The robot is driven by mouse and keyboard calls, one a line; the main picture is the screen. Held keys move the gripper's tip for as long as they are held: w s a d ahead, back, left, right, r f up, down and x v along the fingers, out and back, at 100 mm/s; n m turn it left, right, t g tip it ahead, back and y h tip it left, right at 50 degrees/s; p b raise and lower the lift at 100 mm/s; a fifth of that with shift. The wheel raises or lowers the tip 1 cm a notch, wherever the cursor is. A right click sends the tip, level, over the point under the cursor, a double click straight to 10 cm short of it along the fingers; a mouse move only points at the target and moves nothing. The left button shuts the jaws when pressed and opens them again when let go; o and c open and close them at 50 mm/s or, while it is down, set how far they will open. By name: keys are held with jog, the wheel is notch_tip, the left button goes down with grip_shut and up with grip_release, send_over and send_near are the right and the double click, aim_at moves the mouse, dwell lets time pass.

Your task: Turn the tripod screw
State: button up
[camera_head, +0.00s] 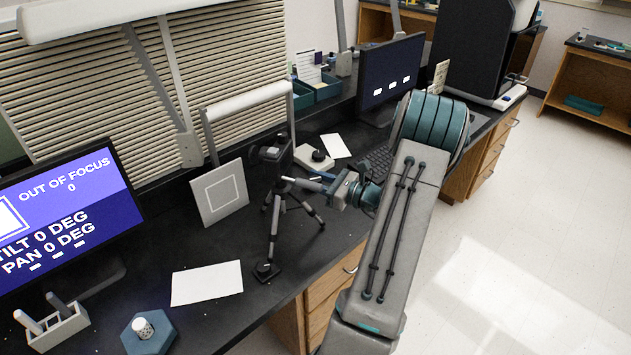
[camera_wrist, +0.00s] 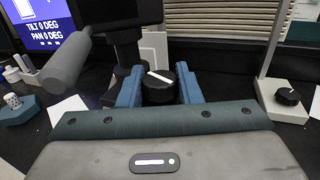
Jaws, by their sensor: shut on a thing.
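The tripod (camera_head: 273,225) stands on the black bench with a dark camera (camera_head: 270,152) on its head. My gripper (camera_head: 300,183) reaches in from the right at the tripod head. In the wrist view my gripper's blue fingers (camera_wrist: 158,88) are shut on the tripod screw, a round black knob (camera_wrist: 159,90) with a white line across its face. The white line is tilted, running from upper left to lower right. A grey handle (camera_wrist: 66,62) sticks out at the left of the head. The monitor (camera_head: 66,220) reads "OUT OF FOCUS 0", "TILT 0 DEG" and "PAN 0 DEG".
A white target panel (camera_head: 219,192) stands left of the tripod. A lamp base with a dark knob (camera_head: 314,157) is behind my gripper. A keyboard (camera_head: 378,162) and second monitor (camera_head: 391,73) are farther back.

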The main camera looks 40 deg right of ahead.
jog(key=shift+m+t+h+b, duration=0.7)
jog(key=shift+m+h, duration=0.8)
jog(key=shift+h, duration=0.8)
jog(key=o, duration=1)
jog(key=shift+c, duration=0.2)
jog(key=shift+s, duration=0.1)
jog(key=s+d+b, duration=0.2)
jog(key=s, duration=1.1)
jog(key=shift+s, duration=0.25)
